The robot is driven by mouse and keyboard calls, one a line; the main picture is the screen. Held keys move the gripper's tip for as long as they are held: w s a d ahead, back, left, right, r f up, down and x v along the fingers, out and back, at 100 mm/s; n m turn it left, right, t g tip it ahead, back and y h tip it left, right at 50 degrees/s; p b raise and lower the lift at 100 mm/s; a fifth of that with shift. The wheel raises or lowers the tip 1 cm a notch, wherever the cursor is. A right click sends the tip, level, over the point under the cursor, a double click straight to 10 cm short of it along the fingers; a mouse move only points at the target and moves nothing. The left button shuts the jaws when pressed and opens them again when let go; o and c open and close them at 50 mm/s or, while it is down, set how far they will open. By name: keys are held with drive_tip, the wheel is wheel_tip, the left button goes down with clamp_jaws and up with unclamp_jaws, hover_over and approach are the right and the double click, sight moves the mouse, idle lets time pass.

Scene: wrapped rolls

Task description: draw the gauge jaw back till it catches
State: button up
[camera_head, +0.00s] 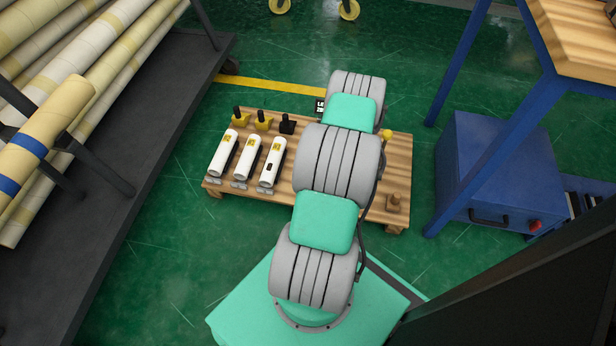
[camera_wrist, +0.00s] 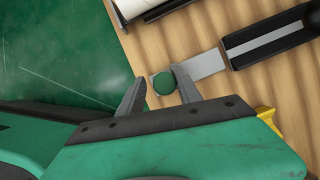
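In the wrist view a round green knob (camera_wrist: 163,84) stands on a flat pale metal plate (camera_wrist: 204,66). The plate runs into a black body with a light grey stripe (camera_wrist: 268,42), which looks like the gauge. My gripper (camera_wrist: 158,76) has a finger on each side of the knob. The right finger is very close to it or touching. A narrow gap shows at the left finger, so the fingers look open around the knob. In the head view my own arm covers the gauge and the gripper.
A rack of long rolls (camera_head: 90,60) is at left, a blue cabinet (camera_head: 500,170) at right. Green floor lies between.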

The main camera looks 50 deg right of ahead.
drive_tip(key=shift+o, duration=1.4)
drive_tip(key=shift+s+f, duration=0.1)
drive_tip(key=shift+d, duration=0.1)
drive_tip(key=a+p+v, duration=0.1)
drive_tip(key=p+v, duration=0.2)
drive_tip(key=v, duration=0.4)
drive_tip(key=shift+d+r, duration=0.45)
drive_tip(key=shift+d, duration=0.05)
